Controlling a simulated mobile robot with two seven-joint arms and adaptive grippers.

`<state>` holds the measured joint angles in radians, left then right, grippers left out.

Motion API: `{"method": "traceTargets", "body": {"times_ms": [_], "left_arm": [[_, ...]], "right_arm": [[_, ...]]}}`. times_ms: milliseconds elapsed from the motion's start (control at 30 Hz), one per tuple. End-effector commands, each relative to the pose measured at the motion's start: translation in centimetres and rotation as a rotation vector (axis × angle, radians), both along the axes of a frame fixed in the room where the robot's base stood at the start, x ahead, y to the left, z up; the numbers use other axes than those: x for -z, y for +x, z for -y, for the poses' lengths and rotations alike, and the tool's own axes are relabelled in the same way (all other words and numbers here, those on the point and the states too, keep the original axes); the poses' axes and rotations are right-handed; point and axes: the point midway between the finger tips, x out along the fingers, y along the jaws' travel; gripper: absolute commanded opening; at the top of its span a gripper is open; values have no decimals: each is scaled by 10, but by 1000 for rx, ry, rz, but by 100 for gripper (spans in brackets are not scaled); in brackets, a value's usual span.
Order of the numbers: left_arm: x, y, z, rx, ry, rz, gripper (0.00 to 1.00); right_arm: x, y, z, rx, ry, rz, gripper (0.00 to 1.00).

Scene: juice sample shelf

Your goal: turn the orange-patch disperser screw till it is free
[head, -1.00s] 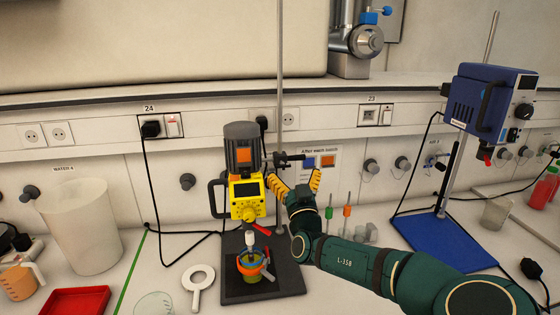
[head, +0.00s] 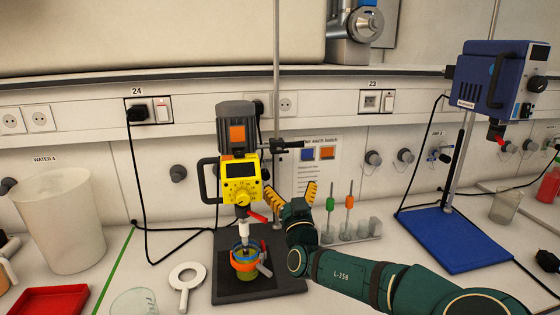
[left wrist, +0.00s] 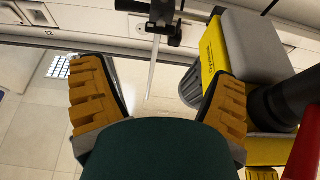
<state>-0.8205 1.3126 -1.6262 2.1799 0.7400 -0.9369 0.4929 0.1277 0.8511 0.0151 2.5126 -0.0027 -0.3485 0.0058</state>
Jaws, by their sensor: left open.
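The disperser (head: 240,172) has a grey motor with an orange patch (head: 237,133) and a yellow front. It hangs on a stand rod (head: 277,90) over a dark base plate (head: 228,292). The clamp (left wrist: 160,12) and the yellow housing (left wrist: 212,55) also show in the left wrist view. My left gripper (head: 291,193) is open and empty, below the knob and apart from it; its yellow fingers (left wrist: 160,78) stand wide. My right gripper is out of view.
Under the disperser stands a small vessel held in an orange ring (head: 244,265). A rack with green and orange tools (head: 349,202) stands to the right. A blue device on a blue base (head: 455,240) is further right. A white beaker (head: 58,220) stands left.

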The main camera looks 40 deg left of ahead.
Motion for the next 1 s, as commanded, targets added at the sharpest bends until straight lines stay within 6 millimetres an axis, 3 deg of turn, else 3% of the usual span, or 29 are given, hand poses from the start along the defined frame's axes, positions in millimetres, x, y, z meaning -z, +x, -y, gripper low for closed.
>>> {"method": "traceTargets", "body": {"times_ms": [167,700,1000], "left_arm": [[-6,9,-11,-1,0,0,87],[-44,65,-83,-2,1,1,87],[-53,79,-99,-1,0,0,87]], "right_arm": [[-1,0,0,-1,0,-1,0],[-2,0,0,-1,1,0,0],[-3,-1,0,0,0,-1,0]]}}
